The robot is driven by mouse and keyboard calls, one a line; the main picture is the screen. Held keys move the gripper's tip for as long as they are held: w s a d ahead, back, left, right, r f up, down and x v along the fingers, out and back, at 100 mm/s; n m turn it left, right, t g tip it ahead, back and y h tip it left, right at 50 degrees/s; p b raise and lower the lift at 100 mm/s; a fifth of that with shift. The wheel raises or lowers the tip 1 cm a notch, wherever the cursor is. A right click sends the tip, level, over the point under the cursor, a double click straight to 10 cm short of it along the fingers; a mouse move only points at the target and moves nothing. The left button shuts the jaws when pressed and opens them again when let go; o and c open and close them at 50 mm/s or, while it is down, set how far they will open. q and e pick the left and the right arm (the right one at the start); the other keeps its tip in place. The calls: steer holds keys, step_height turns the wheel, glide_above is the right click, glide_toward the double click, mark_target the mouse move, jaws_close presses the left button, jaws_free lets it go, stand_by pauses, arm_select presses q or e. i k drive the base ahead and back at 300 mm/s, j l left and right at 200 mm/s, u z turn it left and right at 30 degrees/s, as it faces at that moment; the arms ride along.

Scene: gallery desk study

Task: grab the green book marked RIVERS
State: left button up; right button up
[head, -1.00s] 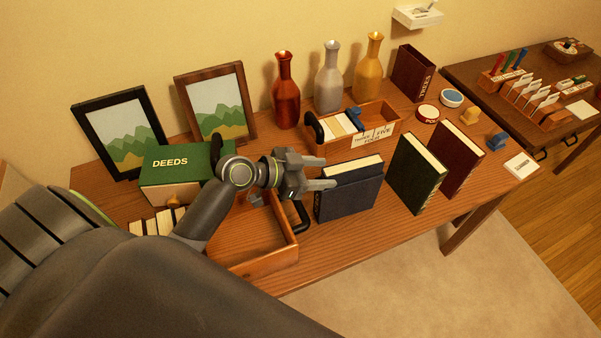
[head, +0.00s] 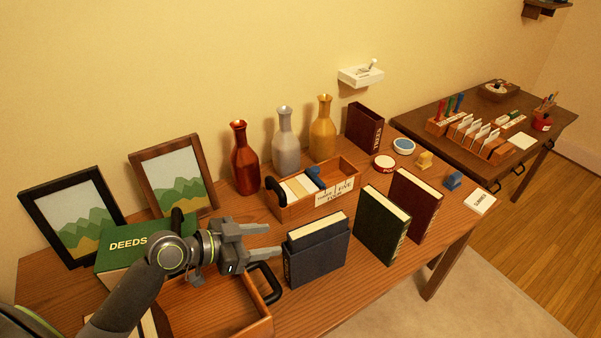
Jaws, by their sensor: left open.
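A dark green book (head: 381,226) stands upright on the desk, between a dark blue book in a slipcase (head: 317,250) and a dark red book (head: 416,206). Its spine faces to the right and its lettering is too small to read. My left gripper (head: 272,242) is open and empty, left of the blue book, with its fingers pointing right. It is well apart from the green book. My right gripper is not in view.
A green DEEDS box (head: 128,244) and an open wooden tray (head: 236,318) lie near my left arm. Three bottles, a handled wooden card box (head: 332,198) and picture frames stand behind. Bare desk (head: 368,277) lies in front of the books.

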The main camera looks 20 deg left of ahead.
mark_target(381, 224)
steer(key=k+l, duration=0.5)
steer(key=k, duration=0.15)
steer(key=k+l, duration=0.5)
steer(key=k, duration=0.2)
